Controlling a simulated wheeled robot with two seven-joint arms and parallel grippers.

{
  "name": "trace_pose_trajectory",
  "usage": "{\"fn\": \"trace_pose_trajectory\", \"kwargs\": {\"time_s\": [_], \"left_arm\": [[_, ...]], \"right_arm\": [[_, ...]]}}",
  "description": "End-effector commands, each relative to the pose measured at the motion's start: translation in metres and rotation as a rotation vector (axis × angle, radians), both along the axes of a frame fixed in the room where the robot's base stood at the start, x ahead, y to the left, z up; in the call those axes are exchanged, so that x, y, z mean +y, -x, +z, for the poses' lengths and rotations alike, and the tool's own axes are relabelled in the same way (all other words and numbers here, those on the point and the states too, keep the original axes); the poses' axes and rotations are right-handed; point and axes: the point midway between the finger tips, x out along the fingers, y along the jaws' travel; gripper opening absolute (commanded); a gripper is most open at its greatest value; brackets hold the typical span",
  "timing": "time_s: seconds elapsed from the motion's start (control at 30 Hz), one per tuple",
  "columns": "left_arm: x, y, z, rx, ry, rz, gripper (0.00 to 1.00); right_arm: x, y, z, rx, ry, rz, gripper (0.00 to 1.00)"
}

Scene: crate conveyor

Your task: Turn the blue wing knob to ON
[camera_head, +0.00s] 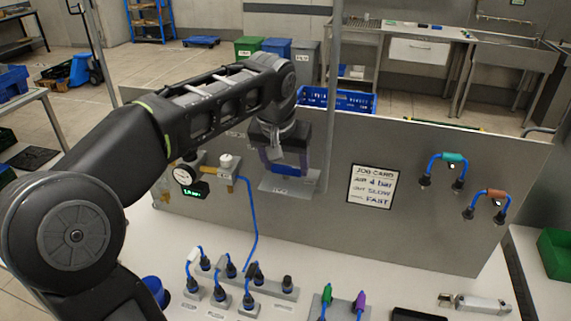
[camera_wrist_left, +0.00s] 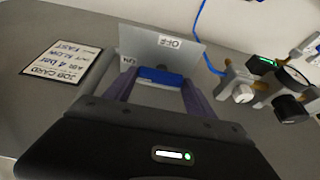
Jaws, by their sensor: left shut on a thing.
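The blue wing knob (camera_wrist_left: 160,76) shows in the left wrist view as a short bar between the two fingers of my left gripper (camera_wrist_left: 158,84). The fingers are shut on its ends. It sits in front of a grey plate (camera_wrist_left: 165,47) with an OFF label (camera_wrist_left: 169,41) at the top and an ON label (camera_wrist_left: 127,60) at the left. The bar lies roughly across the picture; which label it points to I cannot tell. In the head view my left gripper (camera_head: 286,160) is at the plate (camera_head: 290,184) on the upright panel and hides most of the knob. My right gripper is out of view.
A gauge (camera_head: 184,174) and a valve with a white knob (camera_head: 227,161) sit left of the plate, with a blue hose (camera_head: 251,220) below. A job card (camera_head: 372,187) is to the right. Hose connectors (camera_head: 248,300) stand on the white bench below.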

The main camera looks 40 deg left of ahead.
Motion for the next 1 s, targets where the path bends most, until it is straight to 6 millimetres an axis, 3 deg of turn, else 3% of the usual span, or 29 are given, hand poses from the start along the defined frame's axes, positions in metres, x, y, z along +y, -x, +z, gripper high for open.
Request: {"fn": "trace_pose_trajectory", "kwargs": {"time_s": [0.33,0.37,0.6,1.0], "left_arm": [[0.0005,-0.0001,0.0009,-0.002,0.002,0.008,0.23],[0.0005,-0.0001,0.0007,-0.002,0.002,0.008,0.65],[0.0003,0.0,0.0005,-0.001,0.001,0.006,0.85],[-0.0008,0.0022,0.0073,-0.003,0.001,0.005,0.85]], "right_arm": [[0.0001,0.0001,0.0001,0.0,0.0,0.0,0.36],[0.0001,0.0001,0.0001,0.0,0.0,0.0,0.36],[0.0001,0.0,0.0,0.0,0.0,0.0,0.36],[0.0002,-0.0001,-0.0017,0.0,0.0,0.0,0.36]]}}
